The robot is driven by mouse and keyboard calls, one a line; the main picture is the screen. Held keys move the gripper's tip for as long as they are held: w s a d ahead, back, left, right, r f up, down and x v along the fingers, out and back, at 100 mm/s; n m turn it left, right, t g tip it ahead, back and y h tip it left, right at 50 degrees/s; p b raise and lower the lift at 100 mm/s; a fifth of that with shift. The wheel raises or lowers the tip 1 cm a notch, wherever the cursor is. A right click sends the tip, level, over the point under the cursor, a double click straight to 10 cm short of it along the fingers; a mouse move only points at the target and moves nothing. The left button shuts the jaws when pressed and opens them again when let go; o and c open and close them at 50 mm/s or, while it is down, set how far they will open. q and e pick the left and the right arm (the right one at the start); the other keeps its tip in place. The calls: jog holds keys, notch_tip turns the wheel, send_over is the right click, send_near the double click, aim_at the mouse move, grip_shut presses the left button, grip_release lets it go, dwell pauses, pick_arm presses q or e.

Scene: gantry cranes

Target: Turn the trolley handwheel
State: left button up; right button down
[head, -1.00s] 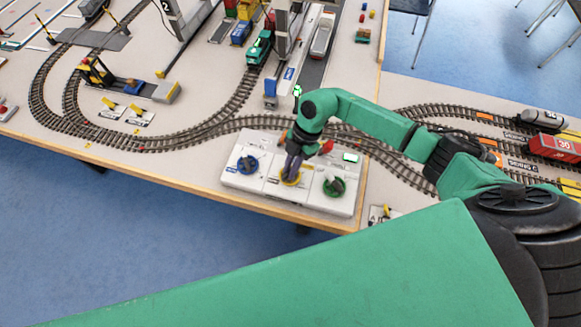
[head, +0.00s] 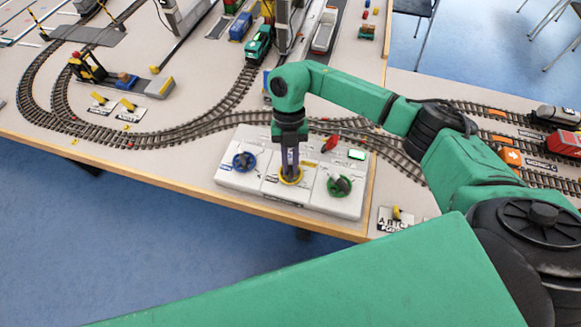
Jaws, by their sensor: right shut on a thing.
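A pale grey control panel (head: 258,187) at the table's front edge carries three handwheels in a row. The blue handwheel (head: 245,162) is on the left, the yellow handwheel (head: 290,180) in the middle and the green handwheel (head: 339,186) on the right. My right gripper (head: 290,172) points down at the yellow handwheel and is shut on it, covering part of the wheel. I cannot read which wheel is labelled as the trolley's. My left gripper is not in view.
A red knob (head: 330,144) and a lit green display (head: 356,155) sit at the panel's back right. Curved rail track (head: 190,135) runs behind the panel. A green locomotive (head: 258,44) stands farther back. Wagons (head: 565,143) stand at the right.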

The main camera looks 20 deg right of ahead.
jog(key=shift+n+h+b, duration=0.6)
jog(key=shift+n+b, duration=0.35)
jog(key=shift+n, duration=0.65)
jog(key=shift+r, duration=0.1)
jog(key=c, duration=0.9)
grip_release()
jog(key=v, duration=1.4)
jog(key=shift+w+a+r+b, duration=0.2)
jog(key=shift+b, duration=0.15)
